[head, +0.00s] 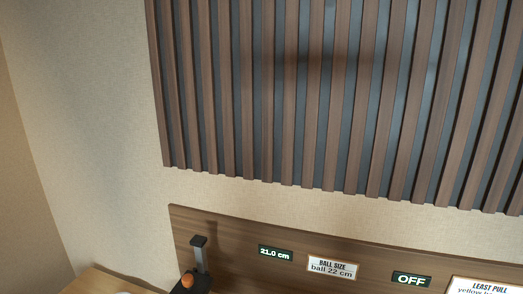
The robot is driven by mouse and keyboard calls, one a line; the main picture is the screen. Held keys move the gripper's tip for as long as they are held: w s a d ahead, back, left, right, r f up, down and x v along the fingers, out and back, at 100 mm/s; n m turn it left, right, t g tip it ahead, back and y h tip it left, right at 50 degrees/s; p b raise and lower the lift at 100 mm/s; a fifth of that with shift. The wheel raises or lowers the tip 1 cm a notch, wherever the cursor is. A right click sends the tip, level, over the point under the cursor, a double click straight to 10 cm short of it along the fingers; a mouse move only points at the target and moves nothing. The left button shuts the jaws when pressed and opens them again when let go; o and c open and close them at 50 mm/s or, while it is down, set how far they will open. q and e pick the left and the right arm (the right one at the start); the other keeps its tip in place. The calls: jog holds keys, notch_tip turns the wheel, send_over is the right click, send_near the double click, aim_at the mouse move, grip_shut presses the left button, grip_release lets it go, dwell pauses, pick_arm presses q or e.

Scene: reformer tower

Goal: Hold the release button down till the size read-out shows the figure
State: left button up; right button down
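The size read-out (275,253) is a small dark display on the wooden back panel and shows 21.0 cm. A white card (333,268) to its right reads BALL SIZE, ball 22 cm. A black upright device (199,257) stands at the lower left, with an orange round piece (187,280) at its base, partly cut by the picture's bottom edge. I cannot tell whether the orange piece is the release button. Neither of my grippers is in view.
Another display (411,280) reads OFF. A card (485,287) at the lower right reads LEAST PULL and is cut off. A wooden surface (105,284) shows at the lower left. Slatted panelling (330,90) covers the wall above; most of the worktop is out of view.

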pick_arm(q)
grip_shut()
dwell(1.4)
